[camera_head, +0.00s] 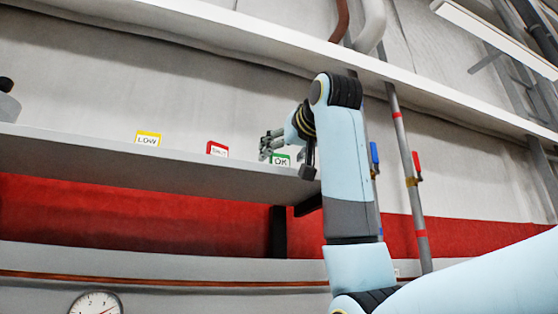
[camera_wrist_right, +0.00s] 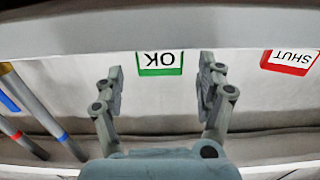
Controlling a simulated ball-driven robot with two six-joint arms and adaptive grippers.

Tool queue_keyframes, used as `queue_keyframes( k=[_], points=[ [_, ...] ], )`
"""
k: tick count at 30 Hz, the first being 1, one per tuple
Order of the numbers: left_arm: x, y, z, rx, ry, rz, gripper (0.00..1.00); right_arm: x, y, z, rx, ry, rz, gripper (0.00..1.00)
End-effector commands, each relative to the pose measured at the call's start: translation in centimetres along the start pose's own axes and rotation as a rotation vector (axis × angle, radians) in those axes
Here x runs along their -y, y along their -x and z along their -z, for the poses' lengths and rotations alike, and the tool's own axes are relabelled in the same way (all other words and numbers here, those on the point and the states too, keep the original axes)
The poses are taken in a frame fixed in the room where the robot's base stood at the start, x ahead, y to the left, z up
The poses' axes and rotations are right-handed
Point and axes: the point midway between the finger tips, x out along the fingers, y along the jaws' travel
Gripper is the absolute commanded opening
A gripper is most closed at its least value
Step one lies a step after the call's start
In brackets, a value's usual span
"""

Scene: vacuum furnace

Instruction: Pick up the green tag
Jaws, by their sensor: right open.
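The green tag (camera_head: 281,160), marked OK, stands upright on the shelf, partly behind my right gripper (camera_head: 270,147) in the head view. In the right wrist view the green tag (camera_wrist_right: 160,63) appears upside down, between and beyond the two fingers of my open right gripper (camera_wrist_right: 160,88). Nothing is between the fingertips, and the tag seems apart from both of them. My left gripper is in neither view.
On the same shelf (camera_head: 170,163) stand a red tag (camera_head: 217,149) marked SHUT and a yellow tag (camera_head: 148,139) marked LOW. Pipes with red and blue handles (camera_head: 417,165) are at the right. Another shelf (camera_head: 240,40) runs above. A gauge (camera_head: 97,303) is below.

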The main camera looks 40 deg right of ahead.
Motion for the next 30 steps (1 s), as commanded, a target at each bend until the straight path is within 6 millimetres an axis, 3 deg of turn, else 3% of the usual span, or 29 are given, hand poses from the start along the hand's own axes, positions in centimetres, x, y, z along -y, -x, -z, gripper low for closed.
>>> queue_keyframes(
  k=[1,6,13,25,30],
  points=[
    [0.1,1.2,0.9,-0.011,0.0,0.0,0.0,0.1,-0.8,0.7,0.003,0.001,0.0,0.73],
    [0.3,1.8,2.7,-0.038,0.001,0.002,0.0,0.0,-2.6,0.3,0.001,0.0,0.0,0.73],
    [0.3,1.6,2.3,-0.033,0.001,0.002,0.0,0.1,-2.7,0.1,-0.001,0.0,0.0,0.73],
    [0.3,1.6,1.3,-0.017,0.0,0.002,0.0,0.1,-2.7,0.1,-0.001,0.0,0.0,0.21],
    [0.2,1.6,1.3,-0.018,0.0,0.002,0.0,0.1,-2.7,0.1,0.0,0.0,0.0,0.21]
  ],
)
